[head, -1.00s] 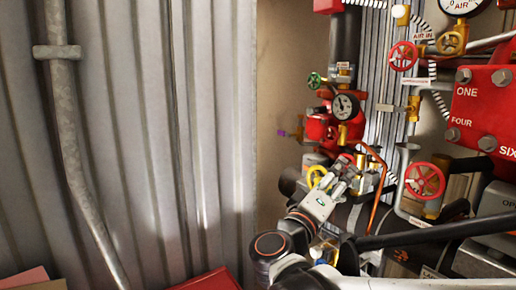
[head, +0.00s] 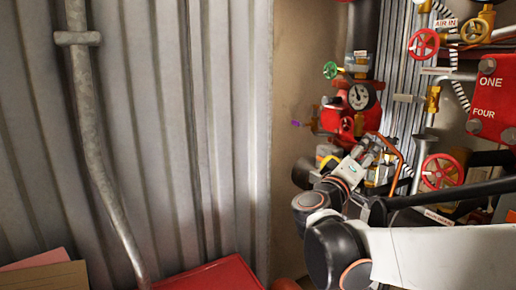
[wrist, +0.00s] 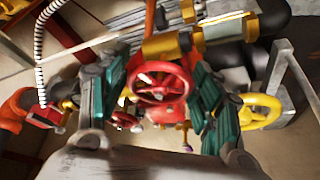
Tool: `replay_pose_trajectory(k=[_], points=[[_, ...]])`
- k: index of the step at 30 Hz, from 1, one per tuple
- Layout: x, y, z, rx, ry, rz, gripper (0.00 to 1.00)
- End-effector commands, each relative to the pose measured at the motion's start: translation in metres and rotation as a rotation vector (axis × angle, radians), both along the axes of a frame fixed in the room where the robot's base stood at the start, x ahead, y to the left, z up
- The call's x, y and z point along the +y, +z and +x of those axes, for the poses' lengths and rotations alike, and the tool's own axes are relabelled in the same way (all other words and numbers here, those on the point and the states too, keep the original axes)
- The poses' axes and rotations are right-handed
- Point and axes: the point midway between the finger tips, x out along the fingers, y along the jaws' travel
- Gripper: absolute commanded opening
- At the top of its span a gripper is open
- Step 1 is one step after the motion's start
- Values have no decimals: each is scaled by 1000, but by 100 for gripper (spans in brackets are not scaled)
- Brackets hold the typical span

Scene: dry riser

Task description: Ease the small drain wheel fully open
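A small red handwheel (wrist: 162,84), which I take to be the drain wheel, shows in the middle of the wrist view. My gripper (wrist: 165,112) has its green-padded fingers apart, one on each side of this wheel. I cannot tell whether the pads touch its rim. In the head view my gripper (head: 376,158) is among the pipework below the pressure gauge. My wrist and the fittings hide the small wheel there.
A yellow handwheel (wrist: 259,111) is close to the right finger. In the head view a larger red wheel (head: 441,172), a copper pipe (head: 388,146) and a gauge (head: 361,96) crowd my gripper. A corrugated wall (head: 170,130) stands left, with a red box (head: 205,274) below.

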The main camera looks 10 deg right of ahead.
Motion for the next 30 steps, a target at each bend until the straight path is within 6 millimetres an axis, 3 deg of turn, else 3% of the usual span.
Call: replay_pose_trajectory(k=[1, 3, 17, 30], points=[[0, 0, 1, 0, 0, 0, 39], [0, 0, 1, 0, 0, 0, 26], [0, 1, 0, 73, 2, -26, 25], [3, 2, -1, 371, 6, -136, 24]])
